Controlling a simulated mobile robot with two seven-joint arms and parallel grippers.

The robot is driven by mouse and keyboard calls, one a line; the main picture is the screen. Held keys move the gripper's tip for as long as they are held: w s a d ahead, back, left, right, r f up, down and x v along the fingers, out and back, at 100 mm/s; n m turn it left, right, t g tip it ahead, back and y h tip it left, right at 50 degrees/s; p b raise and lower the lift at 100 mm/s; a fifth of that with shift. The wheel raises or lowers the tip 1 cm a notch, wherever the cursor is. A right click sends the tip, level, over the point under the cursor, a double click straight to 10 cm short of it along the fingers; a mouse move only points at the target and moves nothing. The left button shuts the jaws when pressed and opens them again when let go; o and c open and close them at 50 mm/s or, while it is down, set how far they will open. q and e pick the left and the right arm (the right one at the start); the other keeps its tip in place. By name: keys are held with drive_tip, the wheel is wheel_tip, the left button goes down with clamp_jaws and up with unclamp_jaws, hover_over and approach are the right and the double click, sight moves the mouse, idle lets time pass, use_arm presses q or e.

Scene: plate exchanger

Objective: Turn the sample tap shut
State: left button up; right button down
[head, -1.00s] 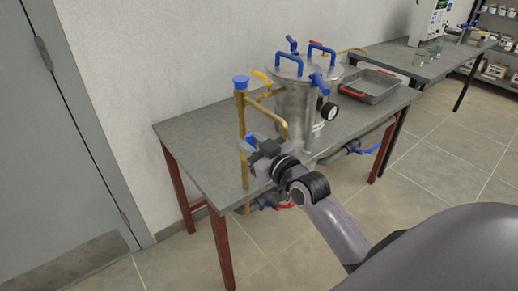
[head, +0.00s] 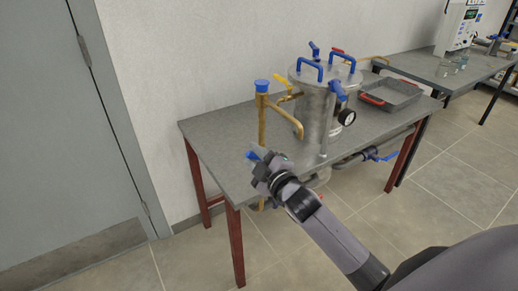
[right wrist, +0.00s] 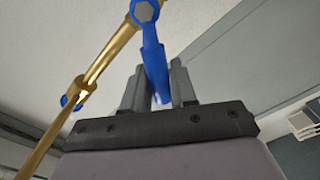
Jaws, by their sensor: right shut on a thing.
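A brass standpipe (head: 262,125) with a blue cap (head: 263,86) stands at the near left of the metal table. A blue lever handle (head: 252,155) shows low on it, beside my right gripper (head: 262,162). In the right wrist view the blue lever (right wrist: 153,58) is pivoted on a brass pipe (right wrist: 112,48), and its end lies between the two grey fingers, which are shut on it. Part of the lever and the fingertips are hidden in the head view. A yellow lever (head: 283,82) sits higher up by the brass spout. My left gripper is out of view.
A steel vessel (head: 313,115) with blue handles and a gauge (head: 348,117) stands right of the standpipe. A grey tray (head: 395,92) with red handles lies further right. Another blue-handled valve (head: 380,155) hangs under the table edge. The table's left end (head: 215,140) is clear.

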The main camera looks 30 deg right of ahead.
drive_tip(key=shift+a+f+n+b, duration=0.25)
drive_tip(key=shift+f+n, duration=0.35)
drive_tip(key=shift+n, duration=0.55)
drive_tip(key=shift+a+f+n+b, duration=0.15)
drive_tip(key=shift+f+n+b, duration=0.15)
drive_tip(key=shift+f+n, duration=0.65)
drive_tip(key=shift+a+f+n+b, duration=0.2)
drive_tip(key=shift+f+n+b, duration=0.1)
drive_tip(key=shift+n, duration=1.1)
drive_tip(key=c, duration=1)
unclamp_jaws()
drive_tip(key=shift+s, duration=0.1)
drive_tip(key=shift+s+d, duration=0.15)
drive_tip(key=shift+s, duration=1.6)
drive_tip(key=shift+s+d, duration=0.15)
drive_tip(key=shift+s, duration=1.6)
